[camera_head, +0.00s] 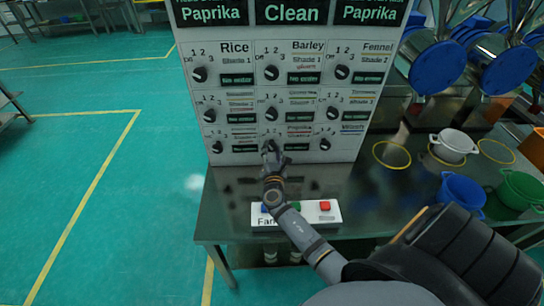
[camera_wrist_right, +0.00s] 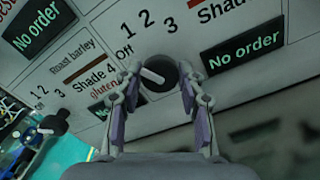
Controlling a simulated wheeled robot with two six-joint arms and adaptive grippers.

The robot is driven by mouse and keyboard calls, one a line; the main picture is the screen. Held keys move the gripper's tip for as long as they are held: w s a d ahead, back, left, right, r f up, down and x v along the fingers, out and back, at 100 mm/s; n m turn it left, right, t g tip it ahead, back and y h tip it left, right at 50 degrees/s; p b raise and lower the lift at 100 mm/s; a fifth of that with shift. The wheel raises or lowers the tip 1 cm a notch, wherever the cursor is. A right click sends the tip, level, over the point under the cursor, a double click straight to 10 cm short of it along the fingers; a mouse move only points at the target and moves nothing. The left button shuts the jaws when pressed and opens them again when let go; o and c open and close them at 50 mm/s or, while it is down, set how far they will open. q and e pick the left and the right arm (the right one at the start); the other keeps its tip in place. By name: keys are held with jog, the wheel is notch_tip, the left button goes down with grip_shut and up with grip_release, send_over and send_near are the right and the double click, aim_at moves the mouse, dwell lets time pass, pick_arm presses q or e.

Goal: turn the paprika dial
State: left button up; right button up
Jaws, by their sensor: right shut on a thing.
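The paprika dial (camera_head: 272,144) is a black knob in the bottom row, middle column of the white panel (camera_head: 222,95), left of the small red Paprika label (camera_head: 299,128). My right gripper (camera_head: 269,151) reaches up to it and partly hides it. In the right wrist view the knob (camera_wrist_right: 160,68) sits between the two fingers of my right gripper (camera_wrist_right: 160,90), which are shut on it. Its white pointer line slants up and left, toward the Off mark (camera_wrist_right: 124,52). My left gripper is not in view.
Other dials (camera_head: 271,73) surround it closely on the panel. A white button box (camera_head: 328,216) with a red button lies on the dark table (camera_head: 222,214) below. White (camera_head: 454,144), blue (camera_head: 462,192) and green (camera_head: 522,188) pots stand at the right.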

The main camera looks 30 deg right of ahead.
jog(key=m+b, duration=0.1)
jog(key=m, duration=0.1)
jog(key=m+b, duration=0.1)
jog(key=b, duration=0.1)
jog(key=m+b, duration=0.2)
jog(key=shift+f+m, duration=0.25)
jog(key=shift+m, duration=0.05)
jog(key=shift+r+m+b, duration=0.2)
jog(key=shift+m+b, duration=1.4)
jog(key=shift+m, duration=0.4)
jog(key=o, duration=1.2)
jog(key=shift+c, duration=0.2)
